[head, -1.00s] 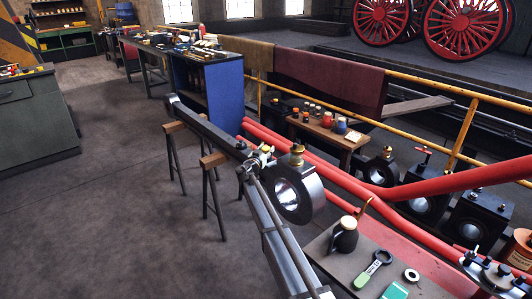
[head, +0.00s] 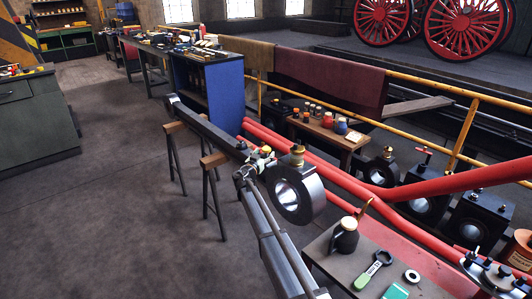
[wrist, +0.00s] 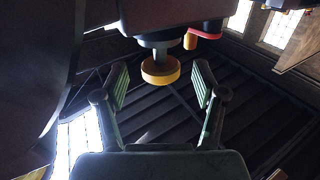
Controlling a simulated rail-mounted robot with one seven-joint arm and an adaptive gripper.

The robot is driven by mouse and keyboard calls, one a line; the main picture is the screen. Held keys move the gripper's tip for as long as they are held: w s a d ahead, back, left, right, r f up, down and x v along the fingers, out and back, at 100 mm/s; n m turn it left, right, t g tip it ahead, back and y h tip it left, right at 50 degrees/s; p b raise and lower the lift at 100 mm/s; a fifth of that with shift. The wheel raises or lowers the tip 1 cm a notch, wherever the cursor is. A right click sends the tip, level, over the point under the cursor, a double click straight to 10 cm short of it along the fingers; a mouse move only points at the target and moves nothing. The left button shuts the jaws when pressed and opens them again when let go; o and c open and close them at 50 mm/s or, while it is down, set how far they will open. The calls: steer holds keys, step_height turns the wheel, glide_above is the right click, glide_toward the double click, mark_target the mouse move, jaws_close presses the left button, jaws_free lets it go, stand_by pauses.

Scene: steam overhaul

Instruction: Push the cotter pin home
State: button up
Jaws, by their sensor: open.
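The black rod (head: 215,135) lies on brown trestles in the head view, its big ringed end (head: 295,193) toward me. Small yellow and red parts (head: 265,151) sit on the rod just left of the ring. My gripper (wrist: 160,84) is open in the wrist view, with green-padded fingers apart on either side of a yellow disc (wrist: 160,70). The disc is below a dark stem on a black block, and I see no finger touching it. A red piece with a yellow end (wrist: 203,33) is to its right. I cannot tell which part is the cotter pin.
A small bench (head: 325,262) with a dark oil can (head: 344,237) and a green-handled tool (head: 371,271) stands right of my arm. Red rods (head: 340,178) run behind the ring. A brass cup (head: 297,153) tops the ring. The floor at left is clear.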

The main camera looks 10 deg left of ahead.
steer(key=v, duration=0.8)
steer(key=shift+s, duration=0.35)
steer(key=shift+a, duration=0.1)
